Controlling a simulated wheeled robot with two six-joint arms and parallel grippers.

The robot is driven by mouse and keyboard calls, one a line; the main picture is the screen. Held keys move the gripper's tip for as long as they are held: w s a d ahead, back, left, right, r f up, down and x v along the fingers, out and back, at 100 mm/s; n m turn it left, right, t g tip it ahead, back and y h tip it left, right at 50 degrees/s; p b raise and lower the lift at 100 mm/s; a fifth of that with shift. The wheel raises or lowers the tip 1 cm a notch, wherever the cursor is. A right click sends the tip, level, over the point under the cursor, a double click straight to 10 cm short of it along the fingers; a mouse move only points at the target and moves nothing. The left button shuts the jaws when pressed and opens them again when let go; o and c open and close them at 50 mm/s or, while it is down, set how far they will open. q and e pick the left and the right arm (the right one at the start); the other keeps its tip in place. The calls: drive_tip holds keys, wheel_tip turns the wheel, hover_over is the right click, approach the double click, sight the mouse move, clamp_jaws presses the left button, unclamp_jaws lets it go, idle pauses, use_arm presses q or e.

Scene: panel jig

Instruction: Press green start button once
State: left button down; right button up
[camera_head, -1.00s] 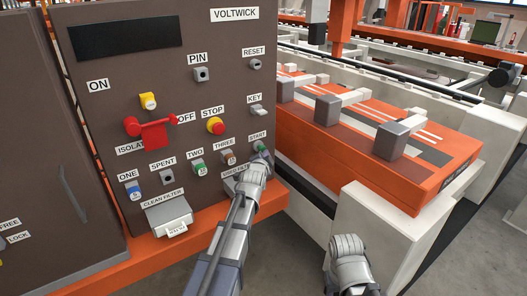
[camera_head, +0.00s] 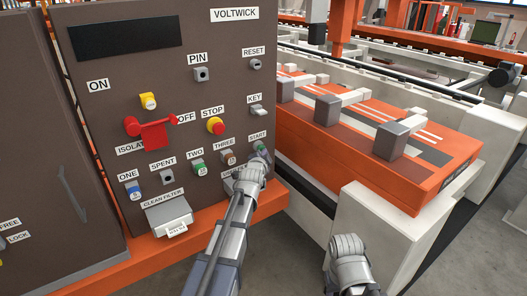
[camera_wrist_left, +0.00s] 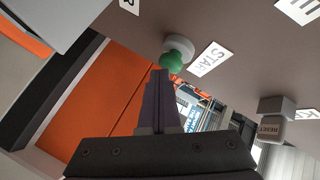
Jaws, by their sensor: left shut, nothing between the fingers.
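The green start button (camera_head: 259,147) sits under the START label on the right side of the brown control panel. In the left wrist view it is a green knob (camera_wrist_left: 174,62) in a pale round collar. My left gripper (camera_head: 263,159) is shut and empty, just below and in front of the button. In the left wrist view the closed dark fingertips (camera_wrist_left: 160,76) point at the panel close beside the green knob. A small gap or light contact there cannot be told apart. My right arm shows at the lower right, but its gripper fingers do not show.
A grey filter box (camera_head: 170,215) juts out below. An orange fixture (camera_head: 420,170) stands right of the panel.

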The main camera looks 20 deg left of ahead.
use_arm(q)
drive_tip(key=shift+w+a, duration=0.2)
drive_tip(key=shift+a, duration=0.1)
idle(0.5)
drive_tip(key=shift+s+d, duration=0.8)
drive_tip(key=shift+d, duration=0.2)
drive_tip(key=shift+s+d, duration=0.8)
drive_tip(key=shift+d, duration=0.2)
drive_tip(key=shift+s+d, duration=0.75)
drive_tip(key=shift+d, duration=0.25)
